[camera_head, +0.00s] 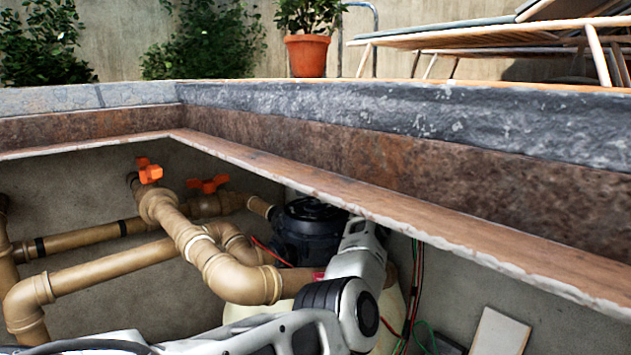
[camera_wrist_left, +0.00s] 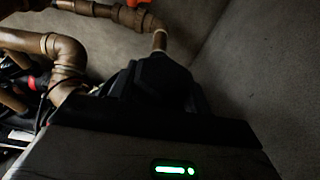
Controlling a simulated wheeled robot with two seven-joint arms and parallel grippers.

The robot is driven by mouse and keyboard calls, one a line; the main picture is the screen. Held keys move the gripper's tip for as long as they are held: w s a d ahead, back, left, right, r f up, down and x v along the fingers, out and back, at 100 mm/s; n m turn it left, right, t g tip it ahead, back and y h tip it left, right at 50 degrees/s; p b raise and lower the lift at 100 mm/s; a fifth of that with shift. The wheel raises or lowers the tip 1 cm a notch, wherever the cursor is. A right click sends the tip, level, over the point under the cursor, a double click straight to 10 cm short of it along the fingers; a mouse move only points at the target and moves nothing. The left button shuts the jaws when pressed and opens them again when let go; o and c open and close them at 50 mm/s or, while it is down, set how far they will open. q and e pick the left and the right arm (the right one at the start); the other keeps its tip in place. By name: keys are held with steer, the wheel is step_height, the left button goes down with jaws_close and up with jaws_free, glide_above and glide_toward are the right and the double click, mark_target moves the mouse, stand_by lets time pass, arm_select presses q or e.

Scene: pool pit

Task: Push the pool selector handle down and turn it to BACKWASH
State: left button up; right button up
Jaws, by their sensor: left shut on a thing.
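The black multiport valve (camera_head: 308,230) sits in the pit among tan pipes, left of my left gripper. My left arm comes in from below, and its grey end with the left gripper (camera_head: 358,240) reaches the right side of the valve top. In the left wrist view the gripper housing with a green light fills the bottom, and a dark valve body (camera_wrist_left: 155,78) stands just beyond it. The gripper is shut on the selector handle, which is mostly hidden by the gripper and shadow. The handle's angle and the BACKWASH label cannot be read. My right gripper is not in view.
Tan pipes (camera_head: 195,245) with orange valve handles (camera_head: 150,172) run left of the valve. The stone pit rim (camera_head: 400,110) and its rusty ledge overhang the arm. Red and green cables (camera_head: 413,300) hang at right. A white panel (camera_head: 499,333) leans at lower right.

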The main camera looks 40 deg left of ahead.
arm_select(q)
steer(key=shift+f, duration=0.5)
steer(key=shift+d+f+m+t+h+p, duration=0.15)
steer(key=shift+m+t+h+p, duration=0.35)
steer(key=shift+m+t+p, duration=1.55)
steer(key=shift+n+g+p, duration=0.25)
steer(key=shift+n+p, duration=0.1)
steer(key=shift+n, duration=0.2)
